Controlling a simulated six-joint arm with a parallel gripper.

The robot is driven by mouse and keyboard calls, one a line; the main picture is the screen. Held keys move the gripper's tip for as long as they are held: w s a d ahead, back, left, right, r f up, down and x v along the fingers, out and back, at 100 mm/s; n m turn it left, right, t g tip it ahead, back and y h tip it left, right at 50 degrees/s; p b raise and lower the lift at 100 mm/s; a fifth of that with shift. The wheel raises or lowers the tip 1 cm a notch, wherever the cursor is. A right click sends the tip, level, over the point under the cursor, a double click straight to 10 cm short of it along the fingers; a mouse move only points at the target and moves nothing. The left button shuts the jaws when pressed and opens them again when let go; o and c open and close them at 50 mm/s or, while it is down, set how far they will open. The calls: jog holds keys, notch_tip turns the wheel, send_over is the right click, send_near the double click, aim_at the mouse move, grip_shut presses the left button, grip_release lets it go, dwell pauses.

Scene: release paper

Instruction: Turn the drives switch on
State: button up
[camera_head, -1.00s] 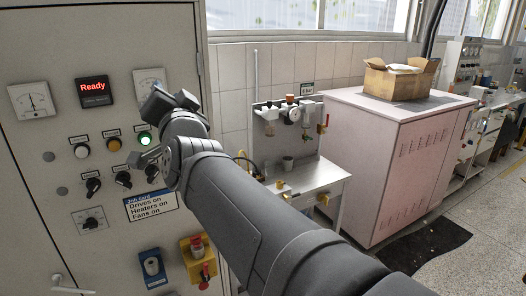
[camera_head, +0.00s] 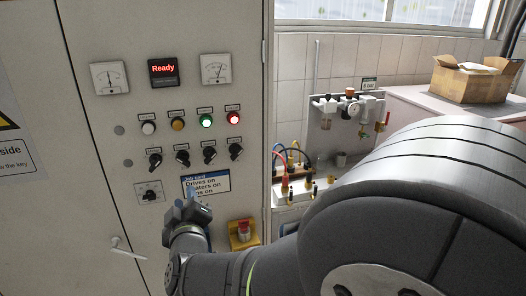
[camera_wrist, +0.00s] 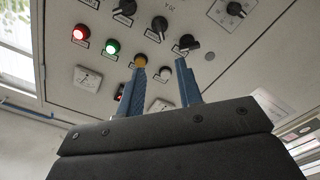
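Several black rotary switches stand in a row on the grey cabinet door (camera_head: 100,200): a leftmost one (camera_head: 155,160), a second (camera_head: 182,157), a third (camera_head: 209,154) and a rightmost one (camera_head: 235,151). Their labels are too small to read, so I cannot tell which is drives. My gripper (camera_head: 187,211) is below this row, in front of the job card's lower left. In the wrist view its two blue fingers (camera_wrist: 160,64) are apart with nothing held between them. The leftmost switch (camera_wrist: 188,43) shows just beyond the right fingertip; contact is not visible.
A lamp row above the switches has white, amber, lit green (camera_head: 206,121) and lit red (camera_head: 233,118) lamps. The display (camera_head: 163,71) reads "Ready". The job card (camera_head: 206,182) is partly covered. A separate rotary switch (camera_head: 149,194) and a door handle (camera_head: 128,251) are nearby.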

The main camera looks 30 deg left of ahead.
aim_at(183, 163)
jog(key=x, duration=1.7)
jog(key=shift+w+a+f, duration=0.1)
jog(key=shift+w, duration=0.05)
jog(key=shift+c, duration=0.4)
grip_shut()
